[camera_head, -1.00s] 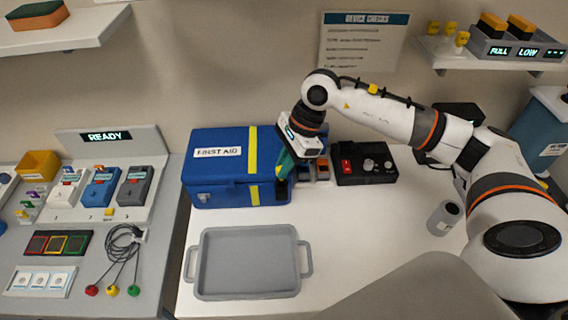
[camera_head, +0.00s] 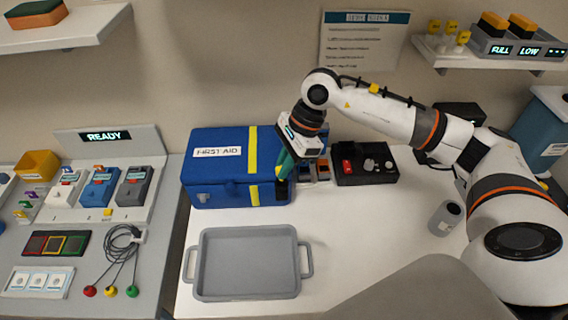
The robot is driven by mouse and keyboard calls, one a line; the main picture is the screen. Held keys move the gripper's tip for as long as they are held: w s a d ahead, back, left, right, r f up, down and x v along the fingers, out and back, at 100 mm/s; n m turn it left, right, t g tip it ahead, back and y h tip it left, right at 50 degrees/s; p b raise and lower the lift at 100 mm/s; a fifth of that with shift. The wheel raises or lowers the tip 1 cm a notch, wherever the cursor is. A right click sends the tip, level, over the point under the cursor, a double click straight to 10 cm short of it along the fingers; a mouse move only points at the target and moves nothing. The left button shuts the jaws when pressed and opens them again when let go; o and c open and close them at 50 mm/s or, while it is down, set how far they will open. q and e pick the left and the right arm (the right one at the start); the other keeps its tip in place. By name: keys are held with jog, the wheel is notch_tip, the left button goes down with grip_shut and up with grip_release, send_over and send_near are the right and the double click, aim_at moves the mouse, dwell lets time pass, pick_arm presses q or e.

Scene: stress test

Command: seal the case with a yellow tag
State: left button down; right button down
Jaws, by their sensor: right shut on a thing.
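The blue first-aid case (camera_head: 222,174) stands closed at the back of the white table, with yellow bands on its lid and front. My right gripper (camera_head: 284,172) points down at the case's right end, close to or touching it. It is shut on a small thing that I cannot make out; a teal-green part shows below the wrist. Several small yellow pieces, perhaps tags (camera_head: 463,38), sit on the shelf at the upper right. My left gripper is not in view.
An empty grey tray (camera_head: 247,296) lies in front of the case. A black device with a red switch (camera_head: 364,164) stands right of the case. A grey cylinder (camera_head: 444,218) stands farther right. A left bench holds devices and cables (camera_head: 122,256).

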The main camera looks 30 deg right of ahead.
jog(key=shift+f+b, duration=1.4)
jog(key=shift+f, duration=0.1)
jog(key=c, duration=1.4)
grip_release()
jog(key=shift+r, duration=0.1)
jog(key=shift+s, duration=0.1)
jog(key=shift+r, duration=0.1)
jog(key=shift+d+r, duration=0.15)
jog(key=shift+r, duration=0.05)
jog(key=b+v, duration=0.3)
jog(key=v, duration=0.8)
jog(key=shift+r, duration=0.2)
jog(key=shift+s+f, duration=0.1)
